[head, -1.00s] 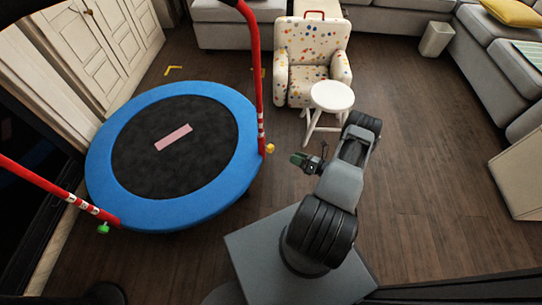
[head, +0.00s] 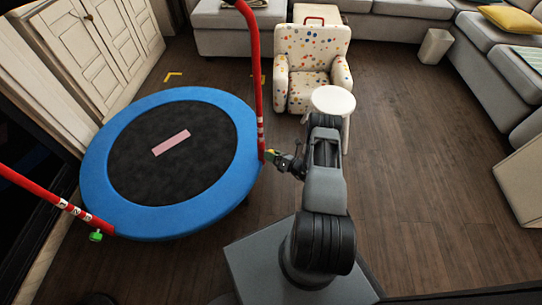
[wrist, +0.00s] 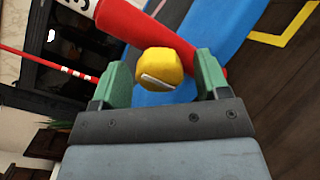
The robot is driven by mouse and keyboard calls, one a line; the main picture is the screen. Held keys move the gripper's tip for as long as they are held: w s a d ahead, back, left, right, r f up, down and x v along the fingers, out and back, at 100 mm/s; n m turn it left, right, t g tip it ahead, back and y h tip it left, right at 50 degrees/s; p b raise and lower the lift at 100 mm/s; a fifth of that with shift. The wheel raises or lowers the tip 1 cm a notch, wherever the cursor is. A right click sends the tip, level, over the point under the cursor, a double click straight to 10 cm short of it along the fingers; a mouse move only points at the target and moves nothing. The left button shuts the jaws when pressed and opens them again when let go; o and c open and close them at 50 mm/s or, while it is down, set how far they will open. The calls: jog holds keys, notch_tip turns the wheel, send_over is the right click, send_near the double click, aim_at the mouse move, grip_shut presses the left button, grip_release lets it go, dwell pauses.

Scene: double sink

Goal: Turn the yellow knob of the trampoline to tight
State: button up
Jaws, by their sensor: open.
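The trampoline (head: 100,205) has a blue rim, a black mat and red handle posts. Its yellow knob (wrist: 160,68) sits on the red post (wrist: 150,35) and shows a pale bar across its face. In the wrist view the knob lies between the two green fingers of my gripper (wrist: 163,76), with visible gaps on both sides. The gripper is open. In the head view my gripper (head: 276,157) is at the lower right post, and its fingers mostly hide the knob. A green knob (head: 96,236) is on the left post.
A white stool (head: 333,100) stands just beyond my arm, with a dotted armchair (head: 310,60) behind it. Grey sofas (head: 400,18) line the back and right. The wooden floor to the right of my arm is clear.

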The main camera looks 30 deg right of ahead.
jog(key=shift+w+a, duration=0.2)
jog(key=shift+w, duration=0.1)
jog(key=c, duration=0.9)
jog(key=shift+c, duration=0.2)
